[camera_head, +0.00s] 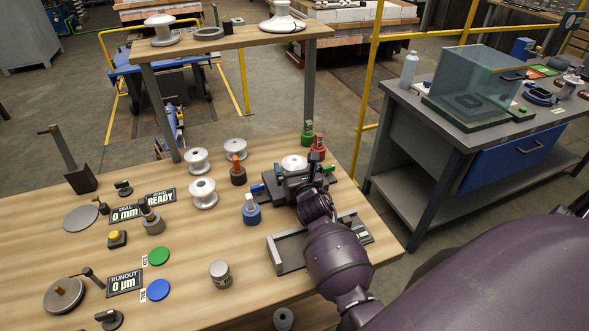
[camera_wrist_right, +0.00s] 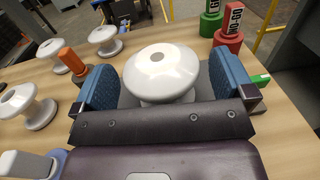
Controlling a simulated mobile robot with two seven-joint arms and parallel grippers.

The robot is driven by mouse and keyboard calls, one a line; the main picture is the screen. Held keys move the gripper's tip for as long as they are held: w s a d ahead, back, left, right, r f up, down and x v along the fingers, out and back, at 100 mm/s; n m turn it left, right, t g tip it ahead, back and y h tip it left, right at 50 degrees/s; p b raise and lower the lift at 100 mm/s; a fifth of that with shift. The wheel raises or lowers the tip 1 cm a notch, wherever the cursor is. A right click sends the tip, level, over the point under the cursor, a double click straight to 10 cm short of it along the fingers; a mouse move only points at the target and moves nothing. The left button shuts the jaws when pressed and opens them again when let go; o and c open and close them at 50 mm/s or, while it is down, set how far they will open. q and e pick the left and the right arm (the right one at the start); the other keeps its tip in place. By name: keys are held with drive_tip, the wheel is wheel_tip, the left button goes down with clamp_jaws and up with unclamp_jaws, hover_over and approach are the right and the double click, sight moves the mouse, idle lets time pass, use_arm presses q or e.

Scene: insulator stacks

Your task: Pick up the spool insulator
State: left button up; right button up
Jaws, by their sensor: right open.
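A glossy white spool insulator (camera_head: 293,162) stands upright at the table's right side, behind my right gripper (camera_head: 295,178). In the right wrist view the insulator (camera_wrist_right: 160,68) sits between the two blue finger pads of the open right gripper (camera_wrist_right: 163,84). Gaps show between its round top and both pads. Its lower part is hidden by the gripper body. More white spools (camera_head: 197,161), (camera_head: 203,193), (camera_head: 235,148) stand to the left on the table. My left gripper is not in view.
Green (camera_head: 307,133) and red (camera_head: 317,148) gauges stand just behind the insulator. An orange-topped gauge (camera_head: 238,170) and a blue-based one (camera_head: 251,209) are at left. A grey channel fixture (camera_head: 288,251) lies in front. A raised shelf (camera_head: 220,40) stands behind.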

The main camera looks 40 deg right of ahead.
drive_tip(key=c, duration=1.1)
